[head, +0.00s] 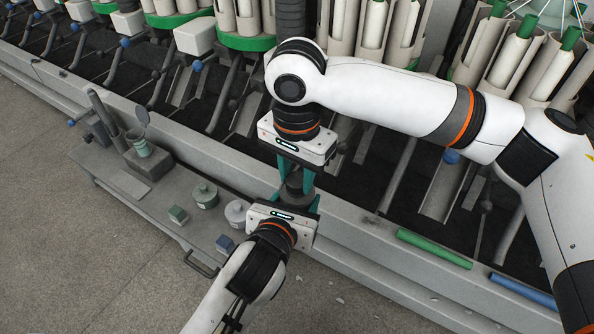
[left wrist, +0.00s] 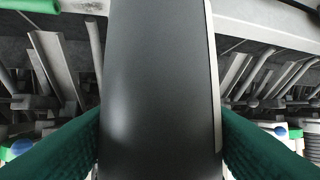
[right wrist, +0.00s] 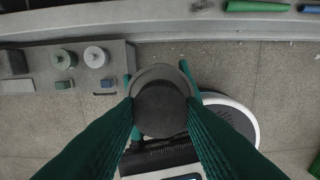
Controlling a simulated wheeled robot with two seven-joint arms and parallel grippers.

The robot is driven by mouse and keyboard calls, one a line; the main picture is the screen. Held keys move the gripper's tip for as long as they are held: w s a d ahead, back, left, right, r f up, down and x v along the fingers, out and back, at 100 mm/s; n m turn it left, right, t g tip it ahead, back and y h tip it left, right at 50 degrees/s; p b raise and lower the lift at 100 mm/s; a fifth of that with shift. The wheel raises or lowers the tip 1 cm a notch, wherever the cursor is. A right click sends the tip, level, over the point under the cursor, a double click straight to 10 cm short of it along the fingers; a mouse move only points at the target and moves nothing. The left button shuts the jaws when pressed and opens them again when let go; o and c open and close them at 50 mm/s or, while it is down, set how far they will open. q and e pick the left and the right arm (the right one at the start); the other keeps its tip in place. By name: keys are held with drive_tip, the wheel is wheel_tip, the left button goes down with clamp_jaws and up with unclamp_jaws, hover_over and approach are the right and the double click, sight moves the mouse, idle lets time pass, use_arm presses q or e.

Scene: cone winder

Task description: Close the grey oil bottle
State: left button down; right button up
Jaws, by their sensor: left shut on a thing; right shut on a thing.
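The dark grey oil bottle (head: 295,187) stands upright between my two grippers; its body fills the middle of the left wrist view (left wrist: 160,80). My left gripper (head: 295,203), coming in from the lower left, is shut on the bottle body from the side with its green fingers. My right gripper (head: 296,172), coming in from the right, is above it with fingers pointing down, shut on a dark round cap (right wrist: 160,110). A lighter grey ring shows just behind the cap in the right wrist view. Whether the cap touches the bottle's neck cannot be told.
A grey shelf (head: 130,187) on the left holds a green lidded jar (head: 205,195), a pale grey jar (head: 236,213), a green block (head: 178,215) and a blue block (head: 225,244). A green tube (head: 433,248) and blue tube (head: 523,291) lie on the machine's edge. Winder spindles line the back.

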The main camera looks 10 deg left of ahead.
drive_tip(key=m, duration=0.7)
drive_tip(key=shift+a, duration=0.1)
drive_tip(key=m, duration=0.5)
drive_tip(key=shift+w, duration=0.1)
drive_tip(key=o, duration=0.9)
drive_tip(key=shift+o, duration=0.2)
drive_tip(key=shift+r, duration=0.1)
drive_tip(key=shift+r, duration=2.15)
drive_tip(key=shift+c, duration=0.2)
